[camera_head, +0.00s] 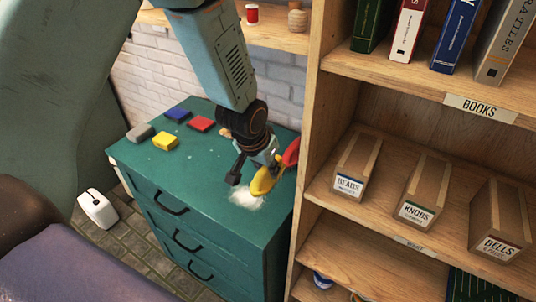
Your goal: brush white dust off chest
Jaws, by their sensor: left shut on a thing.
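The green chest (190,190) stands against the brick wall, with dark handles on its drawer fronts. A patch of white dust (245,198) lies on its top near the right front edge. My left gripper (253,166) is over this right part of the top, shut on a brush (263,180) with a yellow part and a red part. The yellow end is just above or touching the dust; I cannot tell which. The gripper hides part of the brush. My right gripper is not in view.
Grey, yellow, blue and red blocks (165,141) lie on the chest top's left and back. A tall wooden bookshelf (315,140) rises close on the right, holding books and labelled boxes (423,197). A white object (97,209) is on the floor at left.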

